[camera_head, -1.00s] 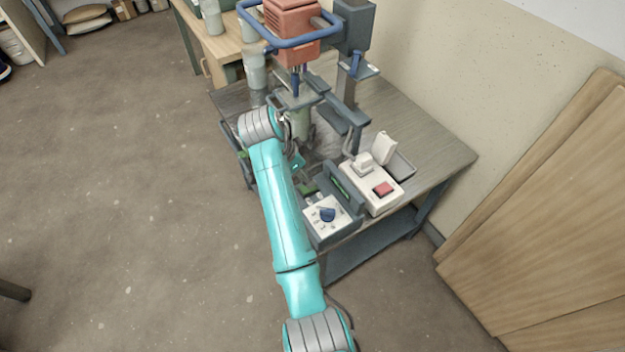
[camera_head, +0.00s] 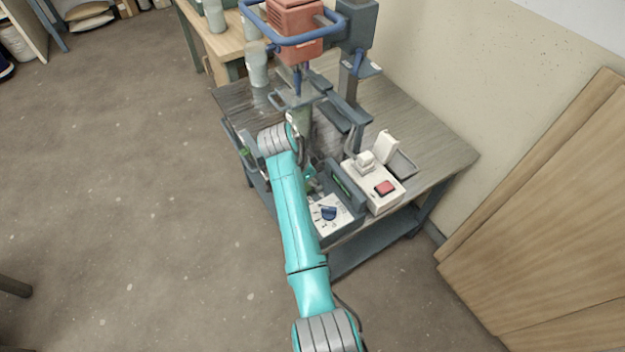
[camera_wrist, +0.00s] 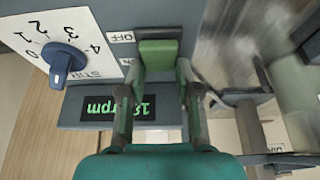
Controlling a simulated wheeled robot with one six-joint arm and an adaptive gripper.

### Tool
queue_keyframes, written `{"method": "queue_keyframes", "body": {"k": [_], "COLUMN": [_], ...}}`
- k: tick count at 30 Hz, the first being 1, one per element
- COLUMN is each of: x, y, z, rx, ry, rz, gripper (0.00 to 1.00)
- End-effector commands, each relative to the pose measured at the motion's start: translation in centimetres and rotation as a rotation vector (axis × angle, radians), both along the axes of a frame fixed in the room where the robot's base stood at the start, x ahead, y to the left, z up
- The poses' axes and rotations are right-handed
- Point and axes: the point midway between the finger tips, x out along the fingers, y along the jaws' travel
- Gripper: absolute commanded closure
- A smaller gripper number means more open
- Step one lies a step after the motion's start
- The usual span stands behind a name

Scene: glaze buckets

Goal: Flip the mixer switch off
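The mixer (camera_head: 296,32) has a red motor head and stands on the table. Its control box (camera_head: 328,215) is at the table's front edge, with a blue dial that also shows in the wrist view (camera_wrist: 65,60). In the wrist view, a green switch (camera_wrist: 158,54) sits in a dark frame beside an OFF label (camera_wrist: 121,37). A second label below is partly hidden. My gripper (camera_wrist: 159,68) is open, with its fingertips apart near the switch's lower corners. I cannot tell whether they touch it. A lit display reads in rpm, its digits partly hidden by a finger.
A white box with a red button (camera_head: 384,188) and a raised part stands right of the control box. Grey jars (camera_head: 257,66) stand at the back left. Wooden boards (camera_head: 540,220) lean against the right wall.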

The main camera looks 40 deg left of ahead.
Motion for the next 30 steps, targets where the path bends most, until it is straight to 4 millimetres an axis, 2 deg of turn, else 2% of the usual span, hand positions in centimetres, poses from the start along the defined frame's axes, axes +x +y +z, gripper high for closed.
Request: {"method": "queue_keyframes", "body": {"k": [1, 2, 8, 21, 30], "x": [0.0, 0.0, -0.16, -0.89, -0.92], "y": [0.0, 0.0, 0.07, 0.36, 0.38], "z": [0.0, 0.0, -0.07, 0.07, 0.12], "rx": [0.0, 0.0, -0.01, -0.128, -0.14], "ry": [0.0, 0.0, -0.02, -0.304, -0.337], "rz": [0.0, 0.0, 0.001, 0.002, 0.001], "gripper": [0.94, 1.0, 1.0, 1.0, 1.0]}}
